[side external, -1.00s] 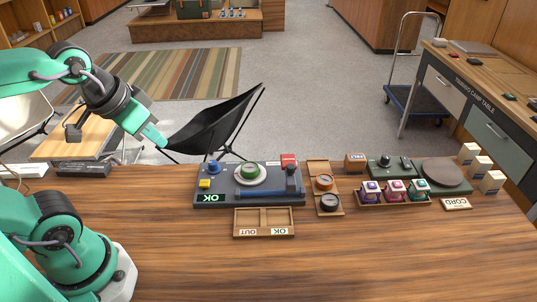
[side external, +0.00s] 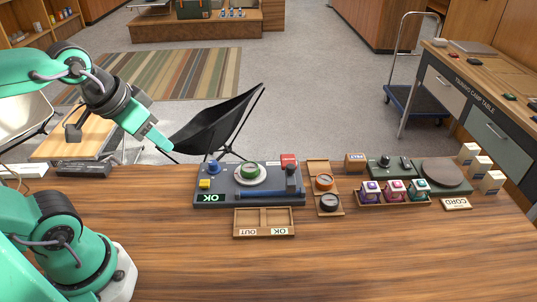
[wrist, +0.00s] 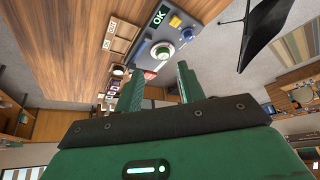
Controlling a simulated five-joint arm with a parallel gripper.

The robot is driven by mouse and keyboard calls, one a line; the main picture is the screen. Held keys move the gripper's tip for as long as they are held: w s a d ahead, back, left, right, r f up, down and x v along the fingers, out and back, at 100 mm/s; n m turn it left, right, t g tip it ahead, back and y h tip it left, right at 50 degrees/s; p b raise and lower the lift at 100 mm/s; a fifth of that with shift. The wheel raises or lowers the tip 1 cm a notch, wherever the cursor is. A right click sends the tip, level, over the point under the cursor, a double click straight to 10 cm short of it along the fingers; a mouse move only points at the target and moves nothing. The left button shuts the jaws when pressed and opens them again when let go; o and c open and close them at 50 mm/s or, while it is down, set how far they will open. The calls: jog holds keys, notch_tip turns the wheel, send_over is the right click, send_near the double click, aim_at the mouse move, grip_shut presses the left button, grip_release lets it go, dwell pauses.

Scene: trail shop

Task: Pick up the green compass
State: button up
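The green compass (side external: 250,170) sits on a round white plate (side external: 238,181) on the grey station on the wooden counter. The compass also shows small in the wrist view (wrist: 167,52), beyond the fingers. My gripper (side external: 166,146) is in the air to the left of the station and above the counter's far edge, well apart from the compass. In the wrist view its two green fingers (wrist: 160,72) are spread with nothing between them.
The station also bears a blue knob (side external: 213,167), a yellow block (side external: 204,184) and an OK display (side external: 211,198). A two-part wooden tray (side external: 264,210) lies in front. A wooden rack (side external: 318,166) with an orange and a black compass stands right.

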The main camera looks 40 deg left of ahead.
jog(key=o, duration=0.6)
jog(key=m+g, duration=0.3)
jog(key=g, duration=0.3)
send_over(249, 167)
notch_tip(249, 167, down, 13)
jog(key=shift+s+r, duration=0.15)
jog(key=shift+r, duration=0.05)
jog(key=shift+w+f, duration=0.2)
jog(key=shift+f, duration=1.5)
